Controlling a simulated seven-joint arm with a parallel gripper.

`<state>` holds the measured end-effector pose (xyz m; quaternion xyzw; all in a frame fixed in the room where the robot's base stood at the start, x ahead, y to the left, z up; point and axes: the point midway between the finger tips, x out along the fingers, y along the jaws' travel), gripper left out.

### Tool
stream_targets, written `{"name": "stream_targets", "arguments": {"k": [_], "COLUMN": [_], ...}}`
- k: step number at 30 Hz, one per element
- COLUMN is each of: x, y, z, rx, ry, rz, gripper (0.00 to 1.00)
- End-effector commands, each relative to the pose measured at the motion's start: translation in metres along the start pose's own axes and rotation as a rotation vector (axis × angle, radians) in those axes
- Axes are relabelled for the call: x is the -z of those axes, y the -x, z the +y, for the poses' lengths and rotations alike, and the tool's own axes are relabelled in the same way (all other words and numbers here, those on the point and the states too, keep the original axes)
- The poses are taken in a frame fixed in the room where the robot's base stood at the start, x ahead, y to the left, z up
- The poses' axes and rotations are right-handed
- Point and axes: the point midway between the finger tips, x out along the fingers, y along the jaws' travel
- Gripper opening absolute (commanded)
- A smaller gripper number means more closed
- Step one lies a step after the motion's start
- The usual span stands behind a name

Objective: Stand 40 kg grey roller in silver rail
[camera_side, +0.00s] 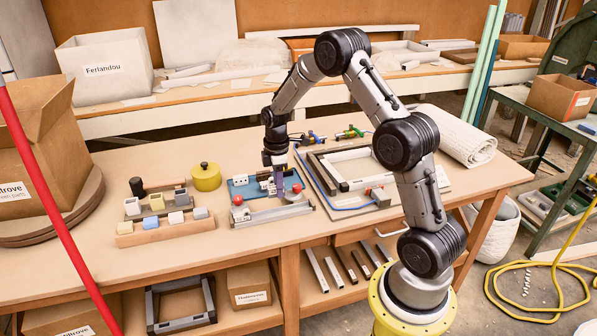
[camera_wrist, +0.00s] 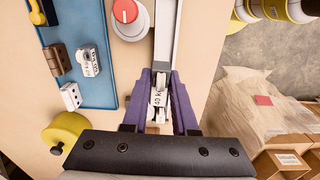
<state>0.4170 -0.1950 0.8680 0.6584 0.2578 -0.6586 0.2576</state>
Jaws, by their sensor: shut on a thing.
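My gripper (camera_side: 279,186) points down over the silver rail (camera_side: 272,214), at the press fixture on the bench. In the wrist view, its purple fingers (camera_wrist: 162,102) are shut on the grey roller (camera_wrist: 158,97), whose pale label reads "40 kg". The silver rail (camera_wrist: 166,35) runs away from the fingertips in line with the roller. The fingers hide the roller's sides, and I cannot tell whether its lower end touches the rail. In the side view, the roller is too small and covered to make out.
A blue tray (camera_wrist: 103,93) with several small pieces lies left of the rail in the wrist view. A red knob (camera_wrist: 126,10) stands close beside the rail. A wooden rack (camera_side: 165,232) of blocks and a yellow pot (camera_side: 206,178) stand left of the fixture in the side view.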

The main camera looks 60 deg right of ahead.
Motion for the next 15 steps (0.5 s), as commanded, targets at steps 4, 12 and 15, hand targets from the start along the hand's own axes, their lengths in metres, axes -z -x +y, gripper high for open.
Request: {"name": "stream_targets", "arguments": {"k": [4, 12, 15], "x": [0.013, 0.015, 0.015], "y": [-0.009, -0.02, -0.027], "z": [-0.008, -0.009, -0.009], "rx": [0.0, 0.001, 0.002], "ry": [0.035, 0.04, 0.04], "rz": [0.0, 0.0, -0.001], "gripper": [0.0, 0.0, 0.0]}}
